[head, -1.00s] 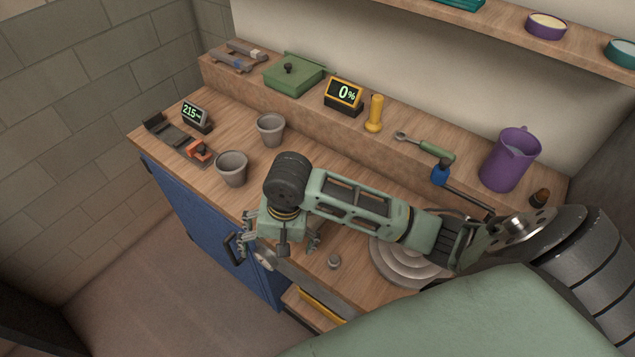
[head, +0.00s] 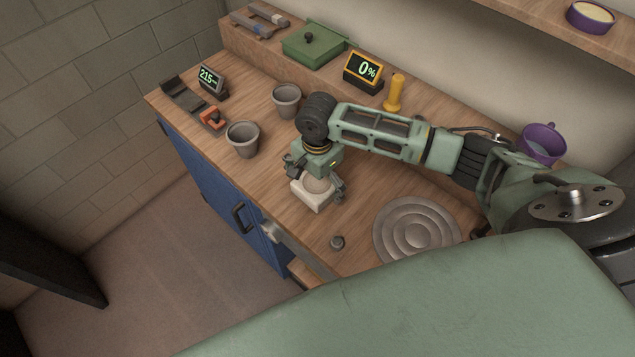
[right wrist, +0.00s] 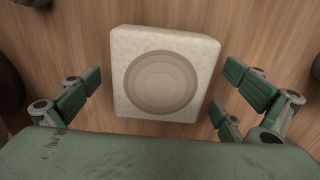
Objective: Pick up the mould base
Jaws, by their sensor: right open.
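The mould base is a whitish square block with a round stepped hollow in its top. In the right wrist view the mould base (right wrist: 163,108) lies flat on the wooden bench, at the upper middle of the picture. It also shows in the head view (head: 311,199), partly hidden under my right gripper (head: 318,186). My right gripper is open, its green fingers (right wrist: 160,92) spread to the left and right of the block, with gaps on both sides. I see no contact. My left gripper is not in view.
Two grey pots (head: 243,140) stand left of my right arm on the bench (head: 225,190). A yellow-handled tool (head: 394,92) stands on the back ledge.

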